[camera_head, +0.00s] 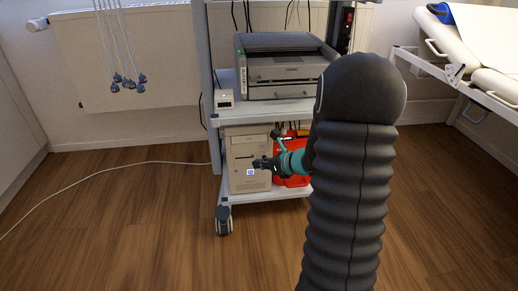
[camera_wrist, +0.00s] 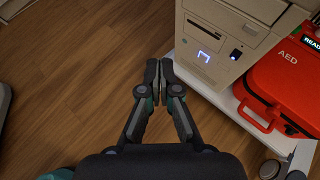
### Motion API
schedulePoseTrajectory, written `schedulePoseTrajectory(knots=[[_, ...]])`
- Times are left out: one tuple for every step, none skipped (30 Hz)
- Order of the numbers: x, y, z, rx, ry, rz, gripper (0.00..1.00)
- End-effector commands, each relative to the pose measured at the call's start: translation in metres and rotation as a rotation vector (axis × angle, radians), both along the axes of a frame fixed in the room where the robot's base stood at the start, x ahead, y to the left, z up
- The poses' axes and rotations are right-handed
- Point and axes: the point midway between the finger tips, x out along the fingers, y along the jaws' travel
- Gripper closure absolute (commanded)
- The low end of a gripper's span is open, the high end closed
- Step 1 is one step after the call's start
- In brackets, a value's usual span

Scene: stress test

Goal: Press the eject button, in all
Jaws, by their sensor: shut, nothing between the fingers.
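A beige computer tower (camera_head: 240,150) stands on the lower shelf of a trolley, and its front also shows in the wrist view (camera_wrist: 192,75). Its front carries a dark drive slot (camera_wrist: 204,30), a blue-white lit square (camera_wrist: 204,55) and a small dark part with a blue spot (camera_wrist: 235,54). The eject button is too small to tell apart for sure. My gripper (camera_head: 257,164) is shut and empty. In the head view it overlaps the tower's front. In the wrist view its fingertips (camera_wrist: 158,66) are left of the tower, over floor, apart from it.
A red AED case (camera_wrist: 285,80) lies right of the tower on the shelf. A printer (camera_head: 285,68) and a small white box (camera_head: 224,98) stand on the shelf above. A white cable (camera_head: 110,172) crosses the wooden floor. The floor left of the trolley is otherwise clear.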

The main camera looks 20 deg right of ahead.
Motion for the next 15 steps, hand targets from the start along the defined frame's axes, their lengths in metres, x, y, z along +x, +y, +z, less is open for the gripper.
schedulePoseTrajectory(knots=[[0.004, -0.014, -0.016, 0.043, 0.016, -0.059, 1.00], [0.006, -0.020, -0.021, 0.065, 0.021, -0.090, 1.00], [0.008, -0.028, -0.027, 0.091, 0.028, -0.125, 1.00], [0.009, -0.032, -0.031, 0.106, 0.033, -0.146, 1.00], [0.010, -0.036, -0.034, 0.119, 0.036, -0.164, 1.00], [0.011, -0.040, -0.037, 0.130, 0.038, -0.181, 1.00], [0.011, -0.042, -0.038, 0.137, 0.040, -0.192, 1.00], [0.012, -0.044, -0.039, 0.142, 0.041, -0.199, 1.00], [0.012, -0.045, -0.040, 0.147, 0.042, -0.204, 1.00], [0.012, -0.045, -0.040, 0.148, 0.043, -0.206, 1.00], [0.012, -0.045, -0.040, 0.149, 0.042, -0.208, 1.00], [0.012, -0.045, -0.040, 0.148, 0.042, -0.206, 1.00], [0.012, -0.045, -0.040, 0.148, 0.042, -0.206, 1.00], [0.012, -0.045, -0.040, 0.147, 0.042, -0.206, 1.00], [0.012, -0.045, -0.040, 0.147, 0.042, -0.206, 1.00]])
